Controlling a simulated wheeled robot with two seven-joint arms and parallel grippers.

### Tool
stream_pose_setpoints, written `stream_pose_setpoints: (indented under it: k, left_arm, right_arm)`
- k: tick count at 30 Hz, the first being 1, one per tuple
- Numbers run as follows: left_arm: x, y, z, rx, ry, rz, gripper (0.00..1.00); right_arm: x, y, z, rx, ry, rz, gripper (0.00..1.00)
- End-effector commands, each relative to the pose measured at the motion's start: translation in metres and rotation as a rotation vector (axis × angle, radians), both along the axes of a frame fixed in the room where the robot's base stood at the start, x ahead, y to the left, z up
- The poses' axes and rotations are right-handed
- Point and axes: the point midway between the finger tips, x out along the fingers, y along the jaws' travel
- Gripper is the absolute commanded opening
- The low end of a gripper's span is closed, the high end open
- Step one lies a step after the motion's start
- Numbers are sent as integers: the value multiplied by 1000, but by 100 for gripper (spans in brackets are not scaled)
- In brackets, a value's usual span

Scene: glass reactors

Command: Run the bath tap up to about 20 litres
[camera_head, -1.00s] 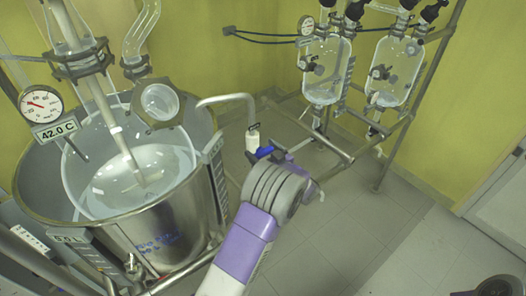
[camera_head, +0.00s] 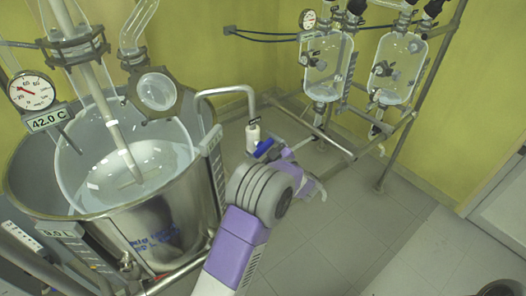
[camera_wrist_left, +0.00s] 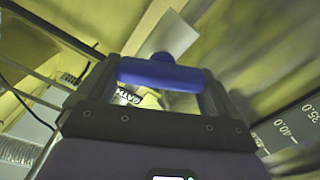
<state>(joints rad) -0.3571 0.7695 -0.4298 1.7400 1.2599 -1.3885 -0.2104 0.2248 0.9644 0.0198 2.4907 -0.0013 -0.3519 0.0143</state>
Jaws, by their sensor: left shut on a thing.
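The steel bath (camera_head: 190,205) stands at the left with a clear glass vessel inside it. A bent tap spout (camera_head: 222,91) reaches over its right rim from a white tap body (camera_head: 253,133). The blue tap lever (camera_head: 263,147) points down to the right. My left gripper (camera_wrist_left: 160,80) is shut on the lever, which lies between its two fingers in the left wrist view. The bath's litre display (camera_head: 60,230) is blurred and seems to read about 9.0 L. I cannot make out a water stream. My right gripper is not in view.
A dial gauge (camera_head: 32,91) and a 42.0 C display (camera_head: 47,119) sit at the bath's left rim. Two glass reactors (camera_head: 326,66) (camera_head: 398,68) hang on a metal frame (camera_head: 410,120) behind the tap.

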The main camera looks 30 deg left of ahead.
Motion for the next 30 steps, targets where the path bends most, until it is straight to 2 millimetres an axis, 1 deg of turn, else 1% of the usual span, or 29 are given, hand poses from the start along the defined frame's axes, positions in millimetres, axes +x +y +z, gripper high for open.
stream_pose_setpoints:
  k: [1, 3, 9, 15, 21, 30]
  left_arm:
    - [-1, 0, -5, -20, -43, -1, 64]
    - [-1, 0, -5, -44, -103, -1, 64]
    - [-2, 1, -7, -111, -259, -1, 64]
    - [-3, 0, -7, -161, -380, -1, 64]
    - [-4, 1, -6, -192, -458, 0, 64]
    - [-4, 0, -6, -210, -499, -2, 64]
  right_arm:
    - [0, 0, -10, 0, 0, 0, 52]
    - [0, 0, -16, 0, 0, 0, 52]
    - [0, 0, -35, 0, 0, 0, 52]
    - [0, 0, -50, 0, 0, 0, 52]
    - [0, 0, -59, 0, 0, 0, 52]
    - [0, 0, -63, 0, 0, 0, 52]
